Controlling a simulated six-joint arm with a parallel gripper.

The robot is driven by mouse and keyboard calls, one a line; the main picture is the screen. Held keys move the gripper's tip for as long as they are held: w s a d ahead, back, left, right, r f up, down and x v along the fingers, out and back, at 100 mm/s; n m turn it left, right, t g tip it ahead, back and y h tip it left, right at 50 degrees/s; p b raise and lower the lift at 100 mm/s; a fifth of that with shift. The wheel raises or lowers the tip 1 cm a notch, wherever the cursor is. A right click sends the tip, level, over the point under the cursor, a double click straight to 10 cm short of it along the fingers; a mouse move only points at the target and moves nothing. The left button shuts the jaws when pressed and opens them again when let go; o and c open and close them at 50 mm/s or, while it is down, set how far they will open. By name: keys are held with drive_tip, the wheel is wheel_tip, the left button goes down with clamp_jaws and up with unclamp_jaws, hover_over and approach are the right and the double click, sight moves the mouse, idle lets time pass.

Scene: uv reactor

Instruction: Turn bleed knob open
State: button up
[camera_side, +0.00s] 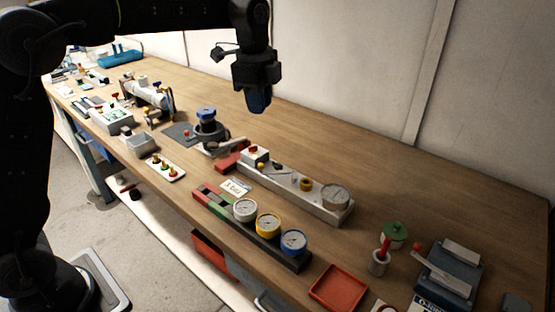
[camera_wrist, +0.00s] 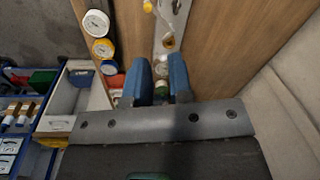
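A pale fixture bar (camera_side: 295,187) lies on the bench in the side view. I cannot tell for sure which part is the bleed knob. My gripper (camera_side: 260,103) hangs well above the bench, behind and above the bar, touching nothing. In the wrist view, my gripper's blue fingers (camera_wrist: 161,76) are apart with nothing held between them. The bar (camera_wrist: 172,22) shows beyond the fingers, with a yellow part (camera_wrist: 148,6); the fingers hide some of the scene.
White, yellow and blue gauges (camera_side: 268,225) stand in a row in front of the bar. A red tray (camera_side: 338,288), a green-topped item (camera_side: 394,233) and a blue-grey device (camera_side: 450,270) lie to the right. The bench behind the bar is clear up to the wall.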

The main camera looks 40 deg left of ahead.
sight(278, 163)
drive_tip(key=w+f+m, duration=0.1)
drive_tip(key=f, duration=0.5)
drive_tip(key=w+f+m, duration=0.1)
drive_tip(key=w+f, duration=0.1)
drive_tip(key=f, duration=0.4)
drive_tip(key=w+f+m+g, duration=0.1)
drive_tip(key=w+f, duration=0.1)
drive_tip(key=f, duration=0.4)
drive_tip(key=shift+d, duration=0.35)
drive_tip(key=shift+r, duration=0.1)
clamp_jaws()
